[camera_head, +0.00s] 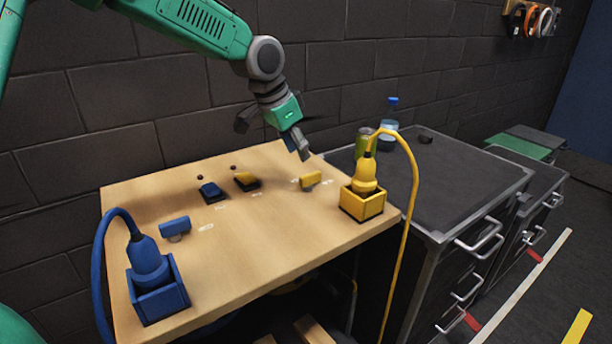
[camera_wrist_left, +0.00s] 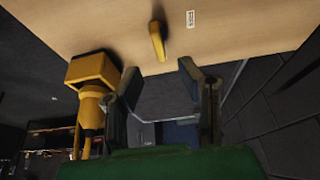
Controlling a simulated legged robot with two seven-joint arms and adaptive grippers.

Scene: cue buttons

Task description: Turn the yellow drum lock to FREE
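The yellow drum lock (camera_head: 311,179) is a small yellow handle on the wooden table (camera_head: 255,225), with faint white markings either side, too small to read. In the left wrist view the yellow handle (camera_wrist_left: 157,41) stands just beyond the fingertips, and a white label (camera_wrist_left: 191,19) lies to its right. My left gripper (camera_head: 272,141) is above and left of the lock, fingers spread and empty. In the left wrist view the fingers (camera_wrist_left: 157,80) are apart, with the handle roughly in line with the gap. My right gripper is not in view.
A yellow plug (camera_head: 366,172) sits in a yellow box (camera_head: 362,206) right of the lock, its cable arching over. Blue and yellow switches (camera_head: 211,191) (camera_head: 246,180), a blue handle (camera_head: 174,227) and a blue plug (camera_head: 147,258) stand leftward. A can (camera_head: 365,144) and bottle (camera_head: 389,128) stand behind.

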